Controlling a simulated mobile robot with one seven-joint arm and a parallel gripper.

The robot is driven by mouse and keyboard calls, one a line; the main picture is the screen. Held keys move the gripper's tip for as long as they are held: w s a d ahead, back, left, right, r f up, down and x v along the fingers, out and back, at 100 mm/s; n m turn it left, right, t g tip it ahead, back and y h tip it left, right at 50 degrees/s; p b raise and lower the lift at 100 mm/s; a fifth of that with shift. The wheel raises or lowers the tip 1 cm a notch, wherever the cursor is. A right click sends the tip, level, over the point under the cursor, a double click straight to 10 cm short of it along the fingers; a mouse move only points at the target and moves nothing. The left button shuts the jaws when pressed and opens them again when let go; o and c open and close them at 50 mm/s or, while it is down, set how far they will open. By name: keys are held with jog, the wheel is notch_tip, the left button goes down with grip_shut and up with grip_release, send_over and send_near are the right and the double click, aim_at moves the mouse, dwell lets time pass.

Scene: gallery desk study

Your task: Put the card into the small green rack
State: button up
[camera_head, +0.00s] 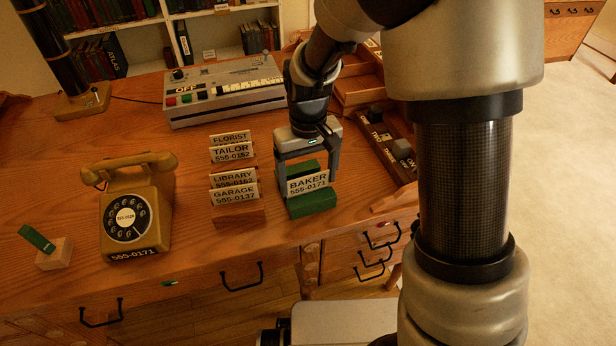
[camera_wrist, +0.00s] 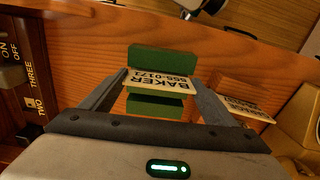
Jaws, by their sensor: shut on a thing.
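The card (camera_head: 308,184) is white and reads BAKER 555-0171. My gripper (camera_head: 308,180) is shut on it, with one finger at each side edge. The small green rack (camera_head: 313,205) stands near the front edge of the desk, with green blocks in front of and behind the card. In the wrist view the card (camera_wrist: 160,79) crosses between the green blocks of the rack (camera_wrist: 160,62), held by the gripper (camera_wrist: 158,88). The card's lower edge is hidden, so I cannot tell whether it touches the rack's base.
A wooden rack (camera_head: 240,217) with several cards, GARAGE in front, stands just left. A yellow telephone (camera_head: 138,208) is further left. A grey switch machine (camera_head: 225,92) is behind. A dark switch strip (camera_head: 385,140) lies to the right. The desk's front edge is close.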

jog(key=shift+f, duration=0.15)
jog(key=o, duration=1)
notch_tip(320, 180, up, 12)
jog(key=p, duration=0.3)
jog(key=s+d+r+m+t, duration=0.1)
jog(key=s+d+r+t, duration=0.1)
jog(key=s+d+r, duration=0.2)
jog(key=s+d+r+m+t, duration=0.1)
jog(key=s+d+r, duration=0.3)
jog(key=s, duration=0.3)
jog(key=s+d+r+m+t, duration=0.2)
jog(key=s+d+r, duration=0.2)
jog(key=s, duration=0.1)
jog(key=shift+s+d+r+t, duration=0.15)
jog(key=shift+s+d+t, duration=0.1)
jog(key=shift+s+t, duration=0.05)
